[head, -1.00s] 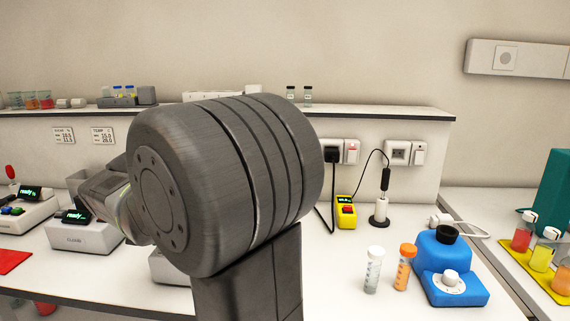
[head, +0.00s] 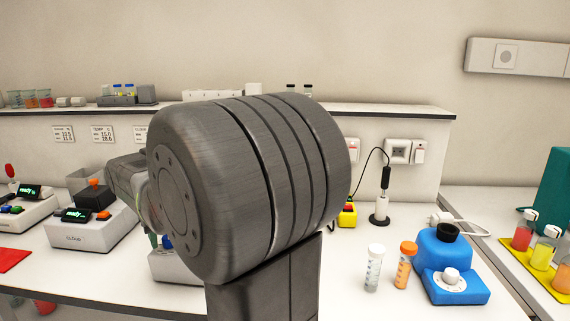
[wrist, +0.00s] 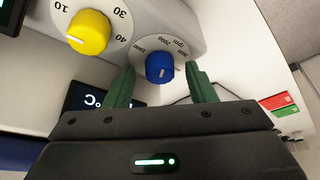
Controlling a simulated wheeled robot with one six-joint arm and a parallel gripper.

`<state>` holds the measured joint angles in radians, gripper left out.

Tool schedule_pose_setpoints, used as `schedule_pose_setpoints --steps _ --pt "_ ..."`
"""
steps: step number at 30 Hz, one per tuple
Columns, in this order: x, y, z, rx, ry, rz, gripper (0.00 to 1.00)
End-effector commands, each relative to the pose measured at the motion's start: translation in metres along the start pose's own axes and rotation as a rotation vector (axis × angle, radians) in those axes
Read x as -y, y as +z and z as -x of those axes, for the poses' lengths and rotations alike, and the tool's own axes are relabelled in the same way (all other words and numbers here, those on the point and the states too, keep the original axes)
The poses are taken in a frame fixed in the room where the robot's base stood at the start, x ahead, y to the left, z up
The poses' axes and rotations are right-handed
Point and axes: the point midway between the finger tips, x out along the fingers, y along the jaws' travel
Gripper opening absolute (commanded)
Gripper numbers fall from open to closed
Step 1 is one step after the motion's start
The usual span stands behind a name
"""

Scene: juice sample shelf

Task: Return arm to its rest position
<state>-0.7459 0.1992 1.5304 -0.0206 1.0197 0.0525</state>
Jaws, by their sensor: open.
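My gripper (wrist: 160,88) shows in the wrist view with its two green fingers spread apart and nothing held between them. A blue knob (wrist: 160,68) on a white dial marked rpm shows between the fingertips; I cannot tell how far beyond them it is. A yellow knob (wrist: 89,31) on a dial marked 10 to 40 is at the upper left. In the head view my large grey arm joint fills the middle and hides the gripper.
The CLOUD device (head: 92,232) stands at left on the bench. A white-capped tube (head: 374,268), an orange tube (head: 404,266) and a blue mixer (head: 450,268) stand at right. A yellow rack (head: 538,262) holds several bottles. A shelf (head: 400,110) runs behind.

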Motion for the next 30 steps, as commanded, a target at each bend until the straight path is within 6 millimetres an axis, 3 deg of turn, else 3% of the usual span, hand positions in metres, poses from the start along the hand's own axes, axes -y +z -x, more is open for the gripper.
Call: schedule_pose_setpoints --steps 6,12,30 --pt "0.000 -0.001 0.042 -0.004 -0.004 0.008 0.50" --pt "0.000 -0.001 0.066 -0.002 -0.003 0.007 0.50" --pt "-0.001 0.001 0.074 0.003 -0.003 0.005 0.50"
